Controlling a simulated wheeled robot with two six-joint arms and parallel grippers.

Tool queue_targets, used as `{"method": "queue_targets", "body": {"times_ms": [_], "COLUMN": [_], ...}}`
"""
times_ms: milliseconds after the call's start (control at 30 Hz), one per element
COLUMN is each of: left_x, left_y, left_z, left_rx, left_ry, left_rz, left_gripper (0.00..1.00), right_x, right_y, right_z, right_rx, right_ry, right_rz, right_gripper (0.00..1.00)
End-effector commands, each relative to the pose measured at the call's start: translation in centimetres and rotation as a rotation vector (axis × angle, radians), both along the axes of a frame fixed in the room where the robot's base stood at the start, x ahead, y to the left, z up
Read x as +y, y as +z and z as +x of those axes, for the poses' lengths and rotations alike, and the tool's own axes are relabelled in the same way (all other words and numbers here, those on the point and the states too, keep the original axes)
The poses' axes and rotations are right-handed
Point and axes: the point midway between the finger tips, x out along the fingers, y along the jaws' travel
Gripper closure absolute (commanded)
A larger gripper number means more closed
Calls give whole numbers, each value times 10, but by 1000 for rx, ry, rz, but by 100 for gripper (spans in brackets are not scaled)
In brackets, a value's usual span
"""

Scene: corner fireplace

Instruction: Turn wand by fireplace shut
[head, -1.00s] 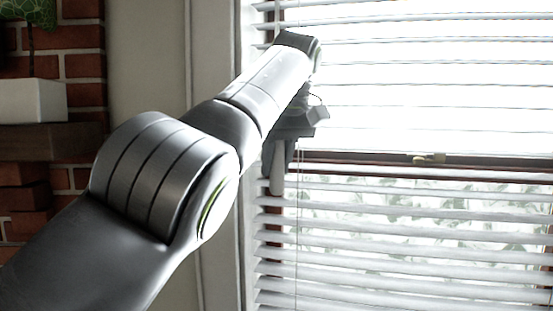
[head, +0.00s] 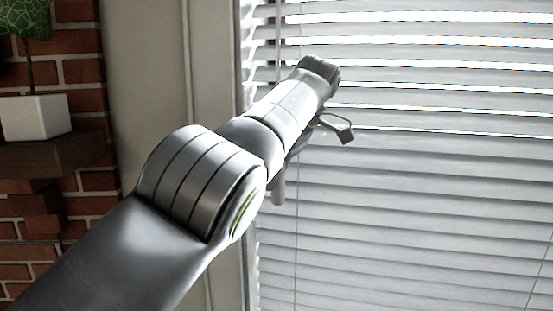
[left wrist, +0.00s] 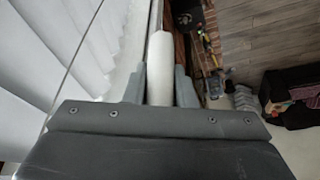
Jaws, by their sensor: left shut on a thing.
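The wand (left wrist: 160,60), a pale rod with a thick rounded grip, hangs beside the window blind. My left gripper (left wrist: 159,88) is shut on it, one grey finger on each side in the left wrist view. In the head view my left arm hides most of the gripper, and a pale piece (head: 279,190) shows just below it; I cannot tell whether it is wand or finger. The blind's slats (head: 420,200) are tilted nearly flat against each other, with thin bright gaps near the top. My right gripper is out of view.
A brick fireplace wall (head: 85,190) with a dark shelf (head: 55,150) and a white plant pot (head: 36,117) stands at the left. The white window frame (head: 215,150) borders the blind. A dark sofa (left wrist: 292,95) shows in the left wrist view.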

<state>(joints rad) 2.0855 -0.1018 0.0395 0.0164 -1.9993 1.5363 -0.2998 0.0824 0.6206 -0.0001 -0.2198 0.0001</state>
Motion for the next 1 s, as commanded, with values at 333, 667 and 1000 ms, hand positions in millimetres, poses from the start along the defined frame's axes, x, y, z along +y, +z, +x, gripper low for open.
{"method": "queue_targets", "body": {"times_ms": [333, 667, 1000], "left_x": [0, 0, 0], "left_y": [0, -1, 0], "left_z": [0, 0, 0], "left_rx": [1, 0, 0], "left_ry": [86, 91, 90], "left_rz": [-1, -1, -1], "left_gripper": [99, 99, 55], "right_x": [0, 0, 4], "right_y": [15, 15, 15], "right_z": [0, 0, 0], "right_rx": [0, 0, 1], "right_ry": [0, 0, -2], "right_rz": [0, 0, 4], "right_gripper": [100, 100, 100]}}
